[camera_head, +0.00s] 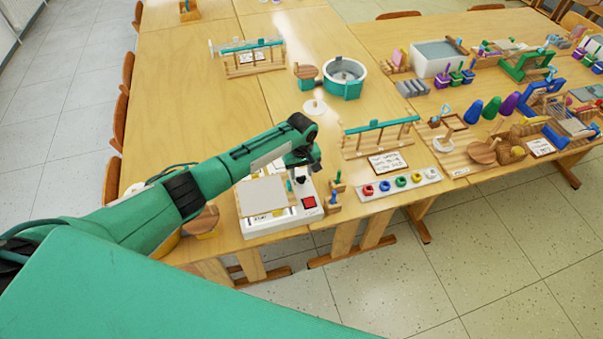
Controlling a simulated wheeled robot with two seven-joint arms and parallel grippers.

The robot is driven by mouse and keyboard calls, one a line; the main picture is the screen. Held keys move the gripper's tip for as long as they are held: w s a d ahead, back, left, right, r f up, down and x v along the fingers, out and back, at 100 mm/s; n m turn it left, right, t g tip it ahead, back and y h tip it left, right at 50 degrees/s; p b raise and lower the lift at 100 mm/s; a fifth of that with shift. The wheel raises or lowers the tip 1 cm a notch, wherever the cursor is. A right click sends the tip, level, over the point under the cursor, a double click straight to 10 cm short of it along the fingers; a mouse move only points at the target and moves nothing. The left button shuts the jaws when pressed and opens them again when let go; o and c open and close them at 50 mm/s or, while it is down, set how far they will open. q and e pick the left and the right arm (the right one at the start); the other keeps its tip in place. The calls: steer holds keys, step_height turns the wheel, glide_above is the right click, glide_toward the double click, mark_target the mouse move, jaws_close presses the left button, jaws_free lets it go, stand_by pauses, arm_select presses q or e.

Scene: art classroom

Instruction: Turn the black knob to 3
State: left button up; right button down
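A white device (282,220) with a grey square plate (262,196) on top stands at the near edge of the table. Any number marks around the knob are too small to read. My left gripper (303,165) points down just above the knob. Its fingers are small and dark here, so I cannot tell whether they touch the knob or how far apart they are. My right gripper is not in view.
Small wooden blocks with green and blue pegs (335,197) stand close to the device's right. A white strip with coloured rings (399,184) and a sign (390,163) lie farther right. A wooden rack (380,136) stands behind them. The wooden table (210,85) is clear at the far left.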

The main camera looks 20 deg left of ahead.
mark_target(301, 179)
arm_select(q)
steer(key=shift+f, duration=1.1)
steer(key=c, duration=0.7)
